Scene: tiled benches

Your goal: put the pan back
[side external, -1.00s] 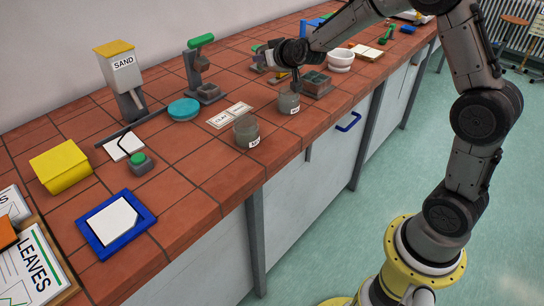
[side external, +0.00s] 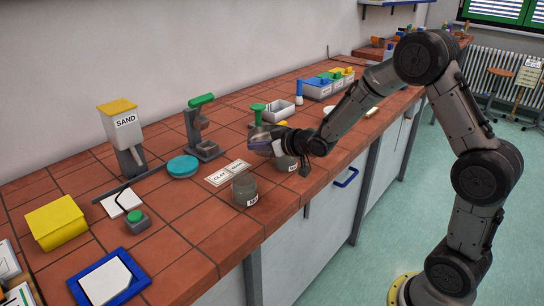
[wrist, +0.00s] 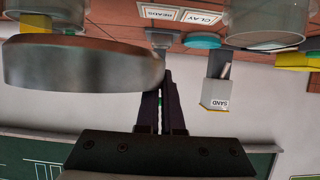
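A round grey metal dish, which I take for the pan, shows large and edge-on in the wrist view (wrist: 80,68) and smaller at my gripper's tip in the side view (side external: 259,142). My gripper (wrist: 162,88) has its two dark fingers close together at the dish's rim and appears shut on it. In the side view my gripper (side external: 276,143) lies nearly level above the tiled bench (side external: 195,215), beside a jar (side external: 286,161). The exact contact of fingertips and rim is partly hidden.
A second jar (side external: 245,190) stands near the front edge, by the labelled cards (side external: 227,173). A green-topped stand (side external: 203,130), turquoise disc (side external: 183,167) and sand dispenser (side external: 123,135) stand left. A white tray (side external: 280,111) is behind my gripper.

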